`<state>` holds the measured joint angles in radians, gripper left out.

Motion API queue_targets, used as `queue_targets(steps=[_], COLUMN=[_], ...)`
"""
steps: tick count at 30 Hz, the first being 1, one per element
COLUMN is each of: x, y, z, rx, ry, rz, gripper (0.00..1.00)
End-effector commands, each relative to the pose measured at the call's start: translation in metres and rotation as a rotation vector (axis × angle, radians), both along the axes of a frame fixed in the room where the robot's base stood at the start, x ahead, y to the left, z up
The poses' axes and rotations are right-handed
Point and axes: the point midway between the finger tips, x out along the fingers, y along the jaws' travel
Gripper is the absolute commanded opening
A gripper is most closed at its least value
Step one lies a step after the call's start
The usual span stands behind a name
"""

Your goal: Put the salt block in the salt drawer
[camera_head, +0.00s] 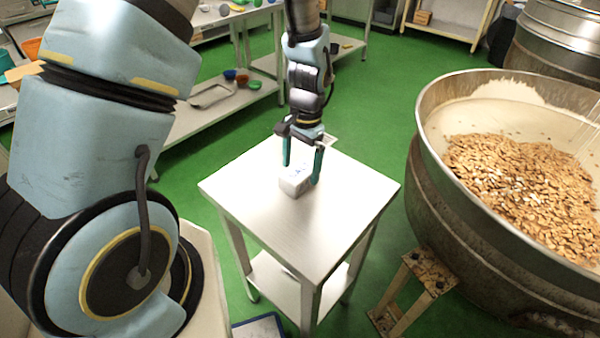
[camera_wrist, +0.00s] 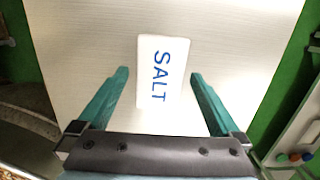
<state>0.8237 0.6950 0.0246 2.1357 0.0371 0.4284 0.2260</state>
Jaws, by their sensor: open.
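The salt block (camera_head: 296,181) is a white block lying on the small steel table (camera_head: 245,196). In the wrist view the block (camera_wrist: 161,72) shows blue letters reading SALT. My gripper (camera_head: 302,172) is over the table with its green fingers pointing down near the block. In the wrist view my gripper (camera_wrist: 159,73) is open, with one finger on each side of the block and a gap on both sides. I cannot make out a salt drawer in either view.
A large metal kettle (camera_head: 432,150) filled with brown nuts stands to the right of the table. A steel bench (camera_head: 205,122) with a tray (camera_head: 211,96) and coloured bowls (camera_head: 242,80) stands behind left. The green floor (camera_head: 375,90) is clear behind the table.

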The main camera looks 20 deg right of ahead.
Motion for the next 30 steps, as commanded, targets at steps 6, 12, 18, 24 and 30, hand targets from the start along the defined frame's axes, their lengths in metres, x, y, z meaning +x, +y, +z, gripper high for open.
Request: queue_targets(steps=[6,12,18,24,30], x=[-0.001,-0.001,-0.001,-0.001,-0.001], y=[0.002,0.002,0.002,0.002,0.002], z=[-0.019,-0.021,-0.021,-0.02,-0.02], rx=[0.001,-0.001,-0.001,-0.001,0.0], ry=[0.0,0.0,0.0,0.0,0.0], rz=[0.001,0.0,0.0,0.0,0.0], gripper=[1.0,1.0,0.84,0.62,0.39])
